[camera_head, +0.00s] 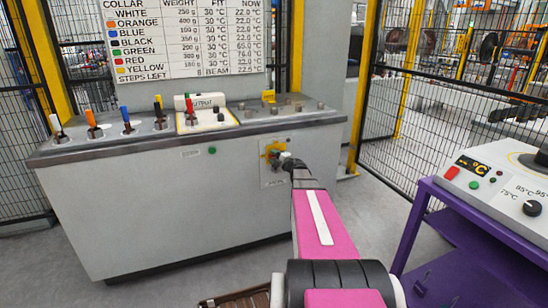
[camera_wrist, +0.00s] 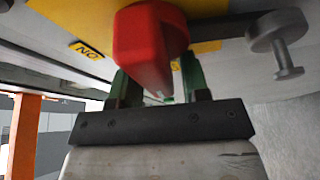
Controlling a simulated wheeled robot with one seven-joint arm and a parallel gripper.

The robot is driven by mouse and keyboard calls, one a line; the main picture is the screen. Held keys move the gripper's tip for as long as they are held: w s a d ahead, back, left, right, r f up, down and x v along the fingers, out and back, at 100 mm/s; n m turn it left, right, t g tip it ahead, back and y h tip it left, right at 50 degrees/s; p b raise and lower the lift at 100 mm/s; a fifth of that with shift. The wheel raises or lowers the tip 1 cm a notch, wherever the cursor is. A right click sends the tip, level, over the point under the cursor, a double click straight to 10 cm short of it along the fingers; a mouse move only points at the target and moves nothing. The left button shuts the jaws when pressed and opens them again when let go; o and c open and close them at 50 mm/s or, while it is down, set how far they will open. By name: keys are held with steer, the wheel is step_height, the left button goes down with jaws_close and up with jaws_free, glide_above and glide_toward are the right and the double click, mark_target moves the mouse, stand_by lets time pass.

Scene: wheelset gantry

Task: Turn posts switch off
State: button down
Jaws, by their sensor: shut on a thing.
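The posts switch (camera_wrist: 150,38) fills the upper middle of the wrist view as a red handle on a yellow backing. My gripper (camera_wrist: 157,78) has its dark green fingers on either side of the handle's narrow end and is shut on it. A small yellow label (camera_wrist: 88,51) beside the switch appears to read "ON" upside down. In the head view, my gripper (camera_head: 286,160) is at the yellow switch plate (camera_head: 267,148) on the counter's front. The red handle is hidden there by my gripper.
A grey counter (camera_head: 120,215) carries several coloured levers and a control box (camera_head: 205,118). A grey knob (camera_wrist: 280,42) sticks out right of the switch in the wrist view. A purple cart (camera_head: 440,225) with a temperature unit stands at right. Wire fencing (camera_head: 460,120) is behind.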

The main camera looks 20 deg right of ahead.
steer(key=shift+f+n+g, duration=0.25)
steer(key=shift+n+g, duration=0.15)
steer(key=shift+n, duration=0.5)
steer(key=c, duration=1)
jaws_free()
steer(key=shift+o, duration=0.2)
steer(key=v, duration=1)
steer(key=shift+s, duration=0.4)
steer(key=shift+d+r, duration=0.1)
